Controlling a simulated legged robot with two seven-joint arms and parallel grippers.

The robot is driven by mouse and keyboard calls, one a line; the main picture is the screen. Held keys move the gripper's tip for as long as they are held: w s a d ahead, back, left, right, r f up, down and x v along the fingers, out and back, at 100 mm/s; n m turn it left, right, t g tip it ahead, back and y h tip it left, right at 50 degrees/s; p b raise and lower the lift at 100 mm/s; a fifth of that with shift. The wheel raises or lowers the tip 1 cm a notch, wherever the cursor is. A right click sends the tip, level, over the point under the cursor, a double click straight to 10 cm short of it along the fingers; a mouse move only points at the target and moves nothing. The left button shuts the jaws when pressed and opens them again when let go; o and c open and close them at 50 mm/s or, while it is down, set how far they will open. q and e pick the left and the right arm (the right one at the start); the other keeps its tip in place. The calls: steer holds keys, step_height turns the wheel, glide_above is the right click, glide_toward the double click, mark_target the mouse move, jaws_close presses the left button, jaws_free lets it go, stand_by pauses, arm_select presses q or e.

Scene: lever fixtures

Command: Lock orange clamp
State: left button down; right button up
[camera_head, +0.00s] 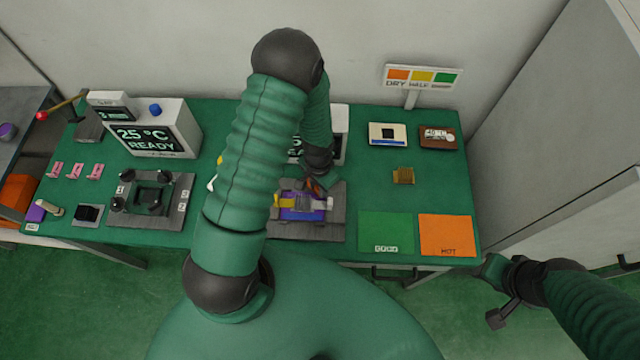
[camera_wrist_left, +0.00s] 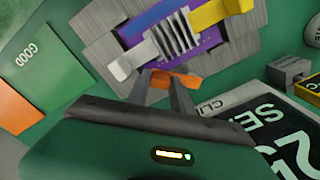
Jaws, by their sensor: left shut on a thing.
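The orange clamp (camera_wrist_left: 174,80) shows in the left wrist view as a short orange handle at the near edge of a grey fixture (camera_wrist_left: 95,60). My left gripper (camera_wrist_left: 165,85) is shut on this orange handle, one finger on each side. In the head view my left gripper (camera_head: 314,186) is at the back edge of the same fixture (camera_head: 320,232), partly hidden by my arm. The fixture holds a purple board (camera_wrist_left: 205,42) with a silver finned block (camera_wrist_left: 174,38). A yellow clamp (camera_wrist_left: 218,12) and a whitish lever (camera_wrist_left: 128,65) flank the block. My right gripper (camera_head: 497,292) hangs off the table's right front; its jaws are unclear.
A display reading 25 °C (camera_head: 146,140) stands left; another is mostly hidden behind my left arm. A second fixture (camera_head: 176,222) lies left of centre. Green (camera_head: 386,228) and orange (camera_head: 446,232) pads lie right. A sign (camera_head: 421,77) stands at the back.

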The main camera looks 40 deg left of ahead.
arm_select(q)
steer(key=shift+w+r, duration=0.1)
steer(key=shift+w, duration=0.05)
steer(key=c, duration=1.1)
jaws_free()
